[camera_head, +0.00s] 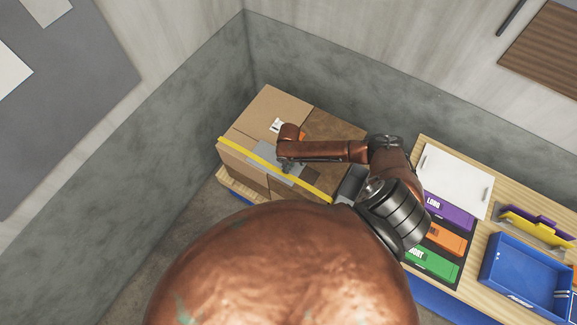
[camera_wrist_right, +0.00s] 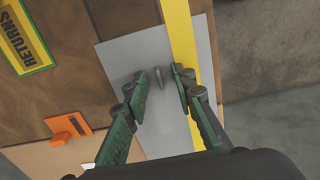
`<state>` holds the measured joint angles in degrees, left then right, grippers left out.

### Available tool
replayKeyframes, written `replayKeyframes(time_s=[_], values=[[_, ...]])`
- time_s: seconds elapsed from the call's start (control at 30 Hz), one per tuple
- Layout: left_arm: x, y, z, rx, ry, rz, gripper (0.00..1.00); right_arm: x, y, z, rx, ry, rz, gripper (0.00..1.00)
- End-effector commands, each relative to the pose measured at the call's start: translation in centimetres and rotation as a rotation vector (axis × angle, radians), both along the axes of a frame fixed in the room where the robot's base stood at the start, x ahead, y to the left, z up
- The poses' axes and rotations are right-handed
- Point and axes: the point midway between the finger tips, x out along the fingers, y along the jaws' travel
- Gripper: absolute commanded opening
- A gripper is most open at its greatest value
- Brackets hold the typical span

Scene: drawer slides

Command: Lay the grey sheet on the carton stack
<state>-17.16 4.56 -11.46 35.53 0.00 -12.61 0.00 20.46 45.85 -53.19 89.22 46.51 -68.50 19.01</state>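The carton stack (camera_head: 265,105) stands in the corner by the wall in the head view. The grey sheet (camera_head: 268,152) lies flat at its top, near the front edge, and fills the middle of the wrist view (camera_wrist_right: 135,58). A yellow strip (camera_head: 240,150) runs along that edge and crosses the sheet in the wrist view (camera_wrist_right: 180,30). My right gripper (camera_wrist_right: 160,74) is over the sheet with its fingers apart. A small dark grey tab (camera_wrist_right: 157,78) stands between the fingers, with gaps seen on both sides. My left gripper is not in view.
A RETURNS label (camera_wrist_right: 25,38) and an orange piece (camera_wrist_right: 69,128) are beside the sheet. On the right, a wooden table holds a white board (camera_head: 455,180), purple (camera_head: 450,212), orange (camera_head: 446,238) and green (camera_head: 432,264) labelled items and a blue tray (camera_head: 525,275). Grey walls stand behind the stack.

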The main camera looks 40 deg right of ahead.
Motion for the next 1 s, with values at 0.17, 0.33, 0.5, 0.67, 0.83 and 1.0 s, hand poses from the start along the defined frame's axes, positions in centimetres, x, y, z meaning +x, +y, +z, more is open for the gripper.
replayKeyframes(time_s=[0.17, 0.33, 0.5, 0.67, 0.83, 1.0], values=[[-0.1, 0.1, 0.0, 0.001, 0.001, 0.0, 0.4, 0.0, 0.0, 0.0, 0.0, 0.0, 0.0, 0.25], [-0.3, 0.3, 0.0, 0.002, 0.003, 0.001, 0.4, 0.1, -0.1, 0.8, -0.001, -0.001, 0.0, 0.25], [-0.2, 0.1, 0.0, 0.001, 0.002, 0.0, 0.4, 0.0, -0.1, 3.6, 0.0, -0.002, 0.001, 0.25], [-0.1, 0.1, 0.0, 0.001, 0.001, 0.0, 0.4, 0.1, -0.1, 7.1, 0.0, -0.003, 0.001, 0.25], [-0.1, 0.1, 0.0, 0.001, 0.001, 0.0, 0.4, 0.0, -0.1, 10.0, 0.0, -0.002, 0.001, 0.25], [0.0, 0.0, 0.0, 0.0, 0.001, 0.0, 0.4, -0.1, 0.0, 11.6, 0.0, 0.0, 0.0, 0.25]])
